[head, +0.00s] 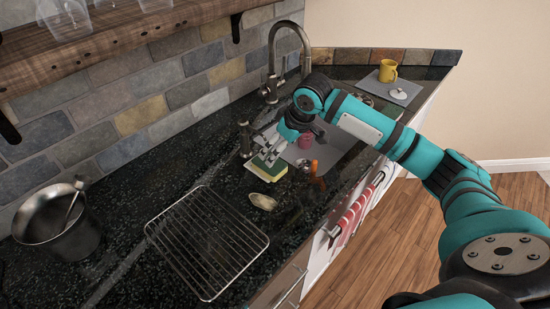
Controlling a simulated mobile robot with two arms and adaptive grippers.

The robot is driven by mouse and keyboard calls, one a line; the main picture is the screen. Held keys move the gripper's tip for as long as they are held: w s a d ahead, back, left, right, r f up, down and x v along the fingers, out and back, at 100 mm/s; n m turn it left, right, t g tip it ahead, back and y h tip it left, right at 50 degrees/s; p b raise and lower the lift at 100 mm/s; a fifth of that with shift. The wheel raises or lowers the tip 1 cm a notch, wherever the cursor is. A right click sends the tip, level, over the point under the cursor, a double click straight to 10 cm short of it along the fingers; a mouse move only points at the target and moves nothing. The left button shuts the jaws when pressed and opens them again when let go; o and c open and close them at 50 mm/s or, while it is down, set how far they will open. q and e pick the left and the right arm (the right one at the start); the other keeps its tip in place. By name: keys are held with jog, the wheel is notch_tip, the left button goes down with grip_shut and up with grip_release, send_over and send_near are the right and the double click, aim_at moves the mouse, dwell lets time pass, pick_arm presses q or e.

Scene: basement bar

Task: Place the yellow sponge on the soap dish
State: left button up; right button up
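The yellow sponge (266,171), with a green layer, is on the dark counter beside the sink's near left corner. A small oval beige dish (262,201), which looks like the soap dish, lies on the counter just in front of the sponge; its top looks bare. My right gripper (266,156) reaches in from the right, over the sink, with its fingers pointing down at the sponge's top edge. The fingers overlap the sponge in the picture; I cannot tell whether they are around it or touching it. My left gripper is not in view.
A sink (331,153) holds a pink cup (305,140). An orange-topped item (314,168) stands at the sink's near edge. A faucet (272,70) rises behind. A wire rack (207,240) and metal bucket (58,222) stand left. A yellow mug (388,71) is at the back.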

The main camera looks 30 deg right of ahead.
jog(key=shift+v, duration=1.5)
